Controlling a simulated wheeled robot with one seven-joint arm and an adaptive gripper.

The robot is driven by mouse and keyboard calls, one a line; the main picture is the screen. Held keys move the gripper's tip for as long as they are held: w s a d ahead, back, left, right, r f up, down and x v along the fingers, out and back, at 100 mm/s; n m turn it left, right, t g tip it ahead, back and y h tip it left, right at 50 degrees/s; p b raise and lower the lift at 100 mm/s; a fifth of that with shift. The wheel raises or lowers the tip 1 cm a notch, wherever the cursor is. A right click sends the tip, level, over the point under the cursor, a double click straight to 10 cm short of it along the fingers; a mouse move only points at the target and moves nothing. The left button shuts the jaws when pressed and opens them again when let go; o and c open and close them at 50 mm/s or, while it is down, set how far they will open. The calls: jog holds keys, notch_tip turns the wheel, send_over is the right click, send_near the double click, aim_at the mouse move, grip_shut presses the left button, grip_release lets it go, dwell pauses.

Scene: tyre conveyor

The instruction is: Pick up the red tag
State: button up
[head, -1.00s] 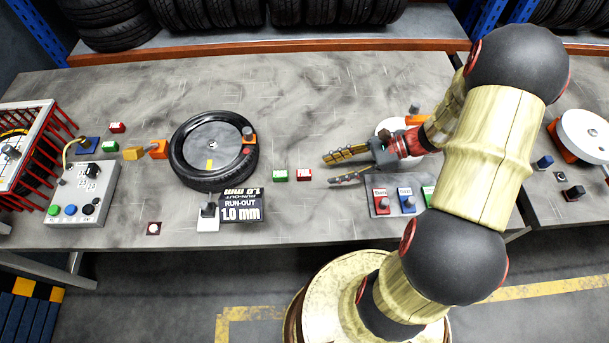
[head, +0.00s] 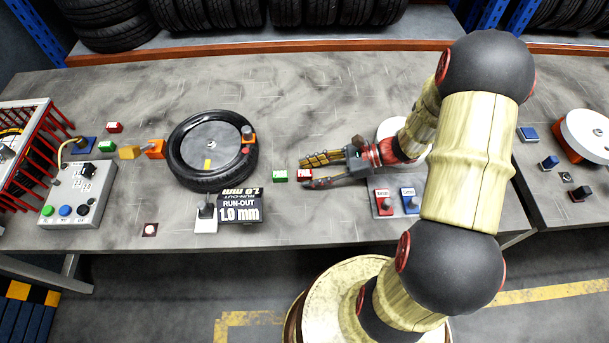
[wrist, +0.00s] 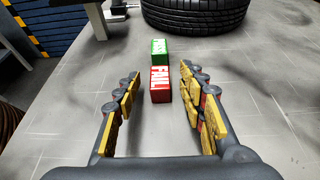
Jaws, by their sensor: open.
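The red tag (head: 304,174) lies on the grey table to the right of the tyre, and its white lettering reads FAIL in the wrist view (wrist: 160,84). My gripper (head: 303,174) is open, with its fingers low over the table and pointing left toward the tyre. In the wrist view the open fingers (wrist: 160,88) stand on both sides of the red tag, with a gap on each side. Part of the tag is hidden by the fingers in the head view. A green tag (head: 280,176) sits just beyond the red one, close to it or touching.
The tyre (head: 181,176) on its disc lies left of the tags. A run-out display (head: 240,207) stands in front of it. Red and blue button blocks (head: 382,202) sit near the front edge. Another red tag (head: 114,127) lies far left. The table's back middle is clear.

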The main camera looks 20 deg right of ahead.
jog(key=shift+c, duration=0.6)
jog(key=c, duration=0.9)
